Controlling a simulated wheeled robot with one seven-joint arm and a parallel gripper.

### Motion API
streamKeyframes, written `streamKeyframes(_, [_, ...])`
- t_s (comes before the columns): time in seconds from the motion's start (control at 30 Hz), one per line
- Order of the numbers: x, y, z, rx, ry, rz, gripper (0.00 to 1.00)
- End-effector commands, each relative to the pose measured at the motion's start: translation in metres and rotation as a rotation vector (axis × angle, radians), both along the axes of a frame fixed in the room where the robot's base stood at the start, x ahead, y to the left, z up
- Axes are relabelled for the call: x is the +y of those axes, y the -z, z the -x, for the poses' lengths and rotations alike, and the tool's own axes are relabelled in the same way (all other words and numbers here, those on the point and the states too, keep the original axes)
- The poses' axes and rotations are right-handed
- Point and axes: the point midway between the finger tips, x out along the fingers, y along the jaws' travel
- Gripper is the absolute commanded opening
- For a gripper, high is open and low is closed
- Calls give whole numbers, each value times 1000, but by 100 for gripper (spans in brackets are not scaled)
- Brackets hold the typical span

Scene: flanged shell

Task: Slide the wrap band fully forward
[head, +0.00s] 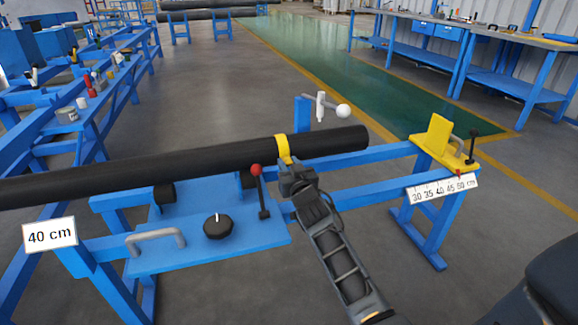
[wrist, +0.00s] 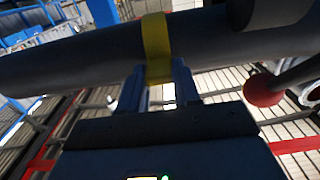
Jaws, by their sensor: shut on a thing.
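The yellow wrap band (head: 283,149) sits around the black pipe (head: 120,172), short of the pipe's right end. My gripper (head: 287,166) reaches up from the front and is shut on the band's lower edge. In the wrist view the band (wrist: 156,40) runs over the dark pipe (wrist: 90,60), and the two fingers (wrist: 160,88) close on its yellow lower part. The back of the band is hidden.
A red-knobbed lever (head: 256,172) stands just left of my gripper. A blue carriage (head: 200,240) with a black knob lies below the pipe. A yellow stop plate (head: 438,136) and a centimetre scale (head: 443,188) are at the right. A sign (head: 50,235) reads 40 cm.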

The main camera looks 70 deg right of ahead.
Motion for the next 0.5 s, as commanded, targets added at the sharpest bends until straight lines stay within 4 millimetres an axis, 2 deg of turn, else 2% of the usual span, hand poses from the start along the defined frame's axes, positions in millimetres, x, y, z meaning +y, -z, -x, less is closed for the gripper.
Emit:
streamKeyframes(0.33, [0,-1,1,1,0,-1,0])
streamKeyframes(0.5, [-7,-5,6,3,-2,-2,0])
